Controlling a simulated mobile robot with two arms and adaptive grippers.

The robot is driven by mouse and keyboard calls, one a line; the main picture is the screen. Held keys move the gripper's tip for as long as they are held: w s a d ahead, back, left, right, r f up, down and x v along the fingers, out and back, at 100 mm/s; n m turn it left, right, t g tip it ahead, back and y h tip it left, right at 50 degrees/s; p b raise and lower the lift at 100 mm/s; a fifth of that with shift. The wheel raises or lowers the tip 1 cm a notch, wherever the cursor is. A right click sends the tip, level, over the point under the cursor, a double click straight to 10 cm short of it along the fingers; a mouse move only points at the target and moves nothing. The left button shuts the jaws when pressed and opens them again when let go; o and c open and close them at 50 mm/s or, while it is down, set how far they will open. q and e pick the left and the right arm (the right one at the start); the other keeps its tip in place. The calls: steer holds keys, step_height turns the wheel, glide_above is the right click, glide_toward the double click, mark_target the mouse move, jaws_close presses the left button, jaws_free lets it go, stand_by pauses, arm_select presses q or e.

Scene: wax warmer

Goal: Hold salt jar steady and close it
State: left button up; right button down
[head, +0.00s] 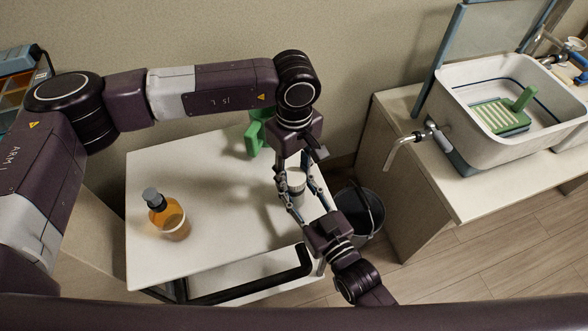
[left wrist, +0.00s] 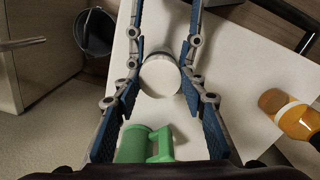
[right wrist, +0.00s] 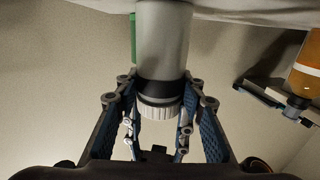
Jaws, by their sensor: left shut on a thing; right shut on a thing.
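The salt jar (head: 296,182) stands upright near the right edge of the white table, with a pale body and a white lid. In the left wrist view its round white lid (left wrist: 160,76) sits between the fingers. In the right wrist view, which is upside down, the pale body (right wrist: 163,40), a dark band and the ribbed white lid (right wrist: 158,110) show. My left gripper (head: 293,168) comes from above and behind, shut on the jar at its top. My right gripper (head: 299,201) comes from the front right, also shut on the jar. The exact finger contacts are partly hidden.
An amber pump bottle (head: 170,218) stands at the table's left front. A green handled container (head: 257,133) is at the back, close behind my left gripper. A dark bucket (head: 358,214) is on the floor right of the table (head: 215,180). A sink counter stands farther right.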

arm_select(q)
steer(key=m, duration=1.4)
steer(key=shift+m, duration=0.3)
steer(key=m, duration=0.4)
steer(key=shift+m, duration=0.3)
steer(key=o, duration=0.8)
steer(key=shift+c, duration=0.2)
steer(key=shift+r, duration=0.1)
steer(key=shift+r, duration=2.15)
